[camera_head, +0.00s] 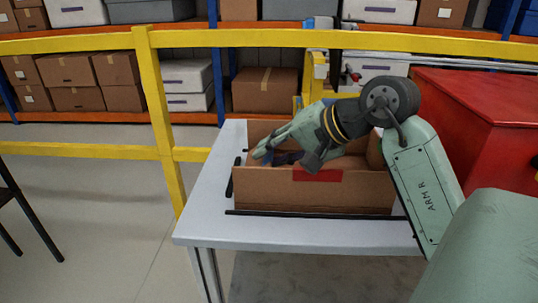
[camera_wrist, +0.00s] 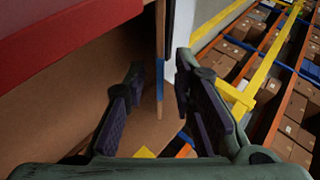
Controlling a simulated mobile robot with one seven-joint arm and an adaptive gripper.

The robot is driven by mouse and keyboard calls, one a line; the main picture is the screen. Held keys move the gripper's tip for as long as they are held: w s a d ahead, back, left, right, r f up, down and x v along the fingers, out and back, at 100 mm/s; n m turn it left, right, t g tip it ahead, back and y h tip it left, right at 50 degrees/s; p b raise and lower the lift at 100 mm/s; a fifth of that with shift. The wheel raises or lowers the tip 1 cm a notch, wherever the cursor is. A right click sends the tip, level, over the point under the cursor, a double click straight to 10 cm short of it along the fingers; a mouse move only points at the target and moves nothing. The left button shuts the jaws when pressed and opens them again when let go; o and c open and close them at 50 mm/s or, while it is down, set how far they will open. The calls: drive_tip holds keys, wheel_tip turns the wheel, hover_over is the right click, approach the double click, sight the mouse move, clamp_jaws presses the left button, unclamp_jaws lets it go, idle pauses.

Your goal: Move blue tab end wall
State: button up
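An open cardboard box (camera_head: 340,192) stands on a light grey table, with a red tab (camera_head: 317,175) on its near wall. In the wrist view an end wall (camera_wrist: 160,35) shows nearly edge-on, with a blue tab (camera_wrist: 160,78) on it. My gripper (camera_head: 264,153) reaches down at the box's left end. In the wrist view my gripper (camera_wrist: 159,75) is open, one finger on each side of the wall's edge in the picture. Both fingers look apart from the wall. In the head view the gripper hides most of the left end wall and its tab.
The grey table (camera_head: 205,205) has black strips (camera_head: 320,214) along the box's front and left side. A red cabinet (camera_head: 480,120) stands at right. A yellow rail (camera_head: 80,45) and shelves with boxes are behind. A yellow patch (camera_wrist: 144,152) shows low in the wrist view.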

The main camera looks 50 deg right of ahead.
drive_tip(key=v, duration=1)
drive_tip(key=shift+s+r, duration=0.15)
drive_tip(key=shift+s, duration=0.05)
